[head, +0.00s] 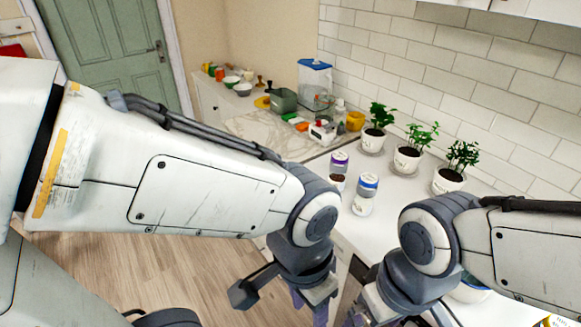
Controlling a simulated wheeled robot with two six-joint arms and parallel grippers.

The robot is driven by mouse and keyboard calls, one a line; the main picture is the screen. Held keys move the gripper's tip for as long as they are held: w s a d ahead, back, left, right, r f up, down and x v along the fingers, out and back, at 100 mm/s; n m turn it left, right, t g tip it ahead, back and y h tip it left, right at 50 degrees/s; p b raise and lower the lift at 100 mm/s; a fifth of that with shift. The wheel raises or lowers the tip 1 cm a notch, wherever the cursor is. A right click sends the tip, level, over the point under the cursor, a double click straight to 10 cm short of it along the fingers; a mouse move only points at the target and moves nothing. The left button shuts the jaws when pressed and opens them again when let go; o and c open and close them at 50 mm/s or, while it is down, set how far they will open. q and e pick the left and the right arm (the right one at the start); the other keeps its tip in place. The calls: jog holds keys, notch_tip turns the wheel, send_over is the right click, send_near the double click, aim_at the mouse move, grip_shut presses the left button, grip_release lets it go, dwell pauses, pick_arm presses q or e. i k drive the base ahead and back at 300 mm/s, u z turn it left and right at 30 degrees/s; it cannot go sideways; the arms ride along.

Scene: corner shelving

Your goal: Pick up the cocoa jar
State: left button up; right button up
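Two jars stand upright on the white counter. My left gripper (308,300) hangs low in front of the counter's edge, apart from both jars. My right gripper (388,308) is at the bottom, right of the left one. The fingertips of both run near or past the lower edge, so their opening is unclear.
Several potted plants, such as the middle one (408,158), line the tiled wall behind the jars. My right forearm crosses the counter's right side.

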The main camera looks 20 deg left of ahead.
aim_at(339, 161)
jog(key=u, duration=0.15)
jog(key=k, duration=0.55)
jog(key=u, duration=0.95)
jog(key=i, duration=1.95)
jog(key=z, duration=0.7)
